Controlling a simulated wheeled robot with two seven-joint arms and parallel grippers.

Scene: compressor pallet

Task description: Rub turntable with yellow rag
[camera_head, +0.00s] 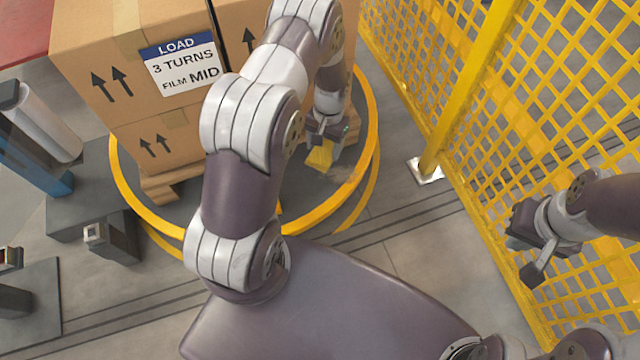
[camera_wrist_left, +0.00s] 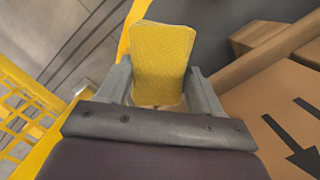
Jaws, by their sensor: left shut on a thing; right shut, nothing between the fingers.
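The turntable (camera_head: 186,215) is a round grey plate with a yellow rim, and stacked cardboard boxes on a wooden pallet stand on it. A brownish smudge shows on its right side near the rim. My left gripper (camera_head: 322,140) is shut on the yellow rag (camera_head: 320,157), low over the right part of the turntable, beside the pallet. The rag also shows between the fingers in the left wrist view (camera_wrist_left: 161,62). I cannot tell whether the rag touches the plate. My right gripper (camera_head: 528,250) is shut and empty near the yellow fence at the right.
The boxes (camera_head: 100,45) carry a load label (camera_head: 182,65). A yellow mesh fence (camera_head: 480,120) with a post foot (camera_head: 424,171) runs along the right. A film roll (camera_head: 38,122) and dark machine parts stand at the left. Grey floor is clear between turntable and fence.

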